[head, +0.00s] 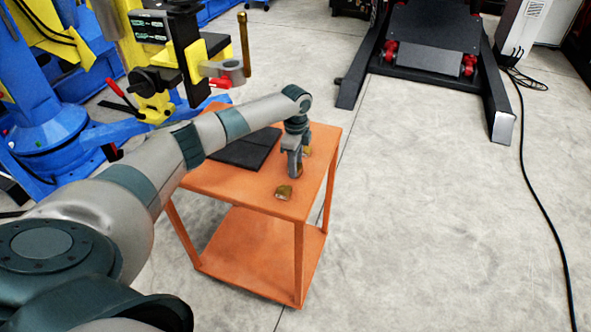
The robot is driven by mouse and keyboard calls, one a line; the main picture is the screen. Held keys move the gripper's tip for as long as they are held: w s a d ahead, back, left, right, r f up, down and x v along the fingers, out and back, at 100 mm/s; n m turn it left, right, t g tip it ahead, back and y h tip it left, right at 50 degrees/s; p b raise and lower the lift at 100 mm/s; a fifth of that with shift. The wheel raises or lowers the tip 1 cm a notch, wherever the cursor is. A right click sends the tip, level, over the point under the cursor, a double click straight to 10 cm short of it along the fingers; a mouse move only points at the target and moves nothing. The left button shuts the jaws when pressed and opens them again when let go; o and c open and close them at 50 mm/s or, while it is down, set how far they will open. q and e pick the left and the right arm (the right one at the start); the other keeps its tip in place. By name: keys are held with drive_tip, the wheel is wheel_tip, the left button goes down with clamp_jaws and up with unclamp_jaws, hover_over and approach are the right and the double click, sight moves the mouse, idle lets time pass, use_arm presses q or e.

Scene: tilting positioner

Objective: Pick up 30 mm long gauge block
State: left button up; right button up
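My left gripper (295,168) points down over the right part of an orange table (232,183). Its fingers are small in the head view, and I cannot tell whether they are open or shut. A small brownish-gold block (283,192) lies on the tabletop just in front of the gripper, apart from it. Another small brownish block (306,151) shows just behind the gripper, partly hidden by it. I cannot tell from size which one is the 30 mm gauge block. My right gripper is not in view.
A dark flat plate (246,149) lies on the tabletop, partly under my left arm. A yellow and black positioner (187,50) and blue machine (45,130) stand at the left. A black frame (430,62) is at the back. The floor to the right is clear except for a cable (533,190).

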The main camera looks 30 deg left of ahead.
use_arm(q)
drive_tip(key=shift+r, duration=0.1)
clamp_jaws()
drive_tip(key=shift+w+r+b, duration=0.1)
drive_tip(key=shift+r+b, duration=0.25)
drive_tip(key=shift+r, duration=0.1)
drive_tip(key=r, duration=0.1)
drive_tip(key=r+b, duration=0.1)
drive_tip(key=r, duration=0.1)
drive_tip(key=shift+d+r, duration=0.1)
drive_tip(key=shift+d, duration=0.15)
drive_tip(key=s+d+r+b, duration=0.3)
drive_tip(key=s+d+r, duration=0.3)
drive_tip(key=d, duration=0.3)
drive_tip(key=shift+s+d+r, duration=0.15)
drive_tip(key=shift+d+r, duration=0.05)
drive_tip(key=shift+r, duration=0.25)
